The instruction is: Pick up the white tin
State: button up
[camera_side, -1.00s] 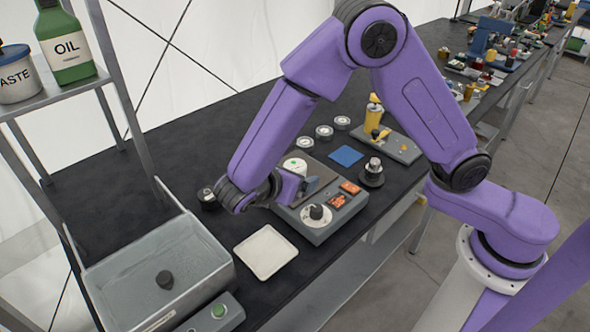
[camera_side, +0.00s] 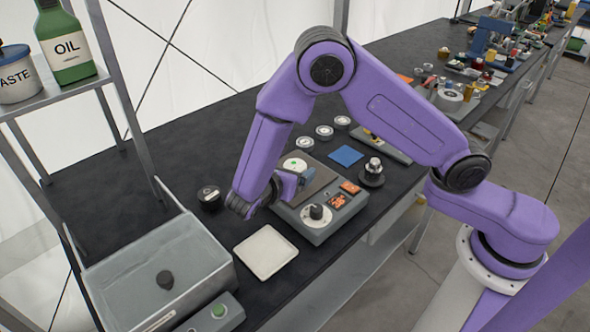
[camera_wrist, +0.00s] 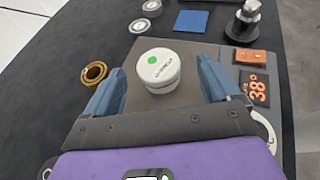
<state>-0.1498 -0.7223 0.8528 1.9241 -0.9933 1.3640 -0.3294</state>
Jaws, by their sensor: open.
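The white tin (camera_wrist: 160,70) stands upright on the brown-grey plate of a device, with a green dot on its lid. In the side view the tin (camera_side: 294,164) shows just behind my gripper, its lower part partly covered. My gripper (camera_wrist: 161,80) is open and empty. Its two blue-grey fingers point toward the tin, one to each side of it in the wrist view, with gaps visible. In the side view my gripper (camera_side: 288,186) is low over the left part of the plate, close to the tin; whether it touches is hidden.
The device (camera_side: 318,225) has a knob and orange displays. A white tray (camera_side: 266,252) lies in front. A black-sided tin (camera_side: 209,197) stands to the left, several round tins behind. A blue pad (camera_side: 346,156) and a metal-topped knob piece (camera_side: 373,170) are to the right.

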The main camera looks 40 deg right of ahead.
aim_at(295, 165)
jog(key=x, duration=0.4)
jog(key=shift+w+f, duration=0.15)
jog(key=shift+f, duration=0.05)
jog(key=c, duration=1.2)
jog(key=shift+r, duration=0.15)
